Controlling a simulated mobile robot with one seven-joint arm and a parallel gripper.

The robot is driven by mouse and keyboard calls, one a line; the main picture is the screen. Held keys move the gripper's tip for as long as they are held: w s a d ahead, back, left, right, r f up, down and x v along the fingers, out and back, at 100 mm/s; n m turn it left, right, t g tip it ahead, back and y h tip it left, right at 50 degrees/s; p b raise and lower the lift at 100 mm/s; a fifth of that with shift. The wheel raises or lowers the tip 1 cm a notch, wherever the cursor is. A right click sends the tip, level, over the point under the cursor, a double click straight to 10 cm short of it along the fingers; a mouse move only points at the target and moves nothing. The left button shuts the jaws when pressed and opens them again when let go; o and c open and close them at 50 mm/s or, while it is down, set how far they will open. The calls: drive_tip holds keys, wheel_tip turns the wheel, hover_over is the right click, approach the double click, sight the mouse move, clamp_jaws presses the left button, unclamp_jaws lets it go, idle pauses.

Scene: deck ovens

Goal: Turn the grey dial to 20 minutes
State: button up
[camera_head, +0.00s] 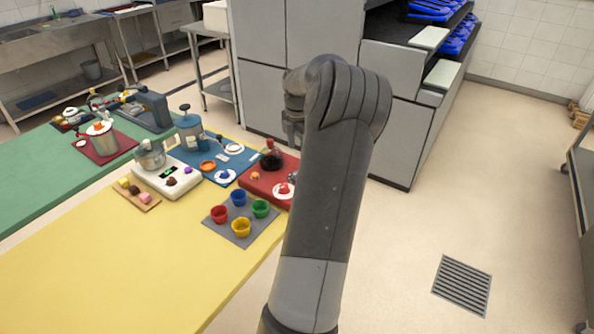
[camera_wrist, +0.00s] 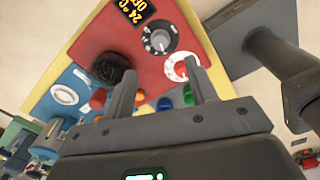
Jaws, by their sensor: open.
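The grey dial (camera_wrist: 158,40) is a grey knob on a dark round face with white marks. It sits on a red board (camera_wrist: 185,22) in the wrist view, below a display (camera_wrist: 137,10) that appears to read 24°C OFF. A white-faced dial with a red knob (camera_wrist: 182,69) lies just below and to the right. My gripper (camera_wrist: 161,68) is open and empty, its fingers pointing toward the board, apart from the grey dial. The dial's setting is too small to read. In the head view my arm hides the grey dial and most of my gripper.
A dark flask (camera_head: 271,160) stands on the red board near the dials. Several coloured cups stand on a grey mat (camera_head: 229,236). A blue mat (camera_head: 205,163) and a white scale-like unit (camera_head: 166,178) are farther left. Tall grey cabinets (camera_head: 258,60) stand behind.

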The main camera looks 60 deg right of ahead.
wheel_tip(320, 180, down, 10)
drive_tip(key=shift+r, duration=0.1)
idle(0.4)
drive_tip(key=c, duration=1)
drive_tip(key=shift+o, duration=0.2)
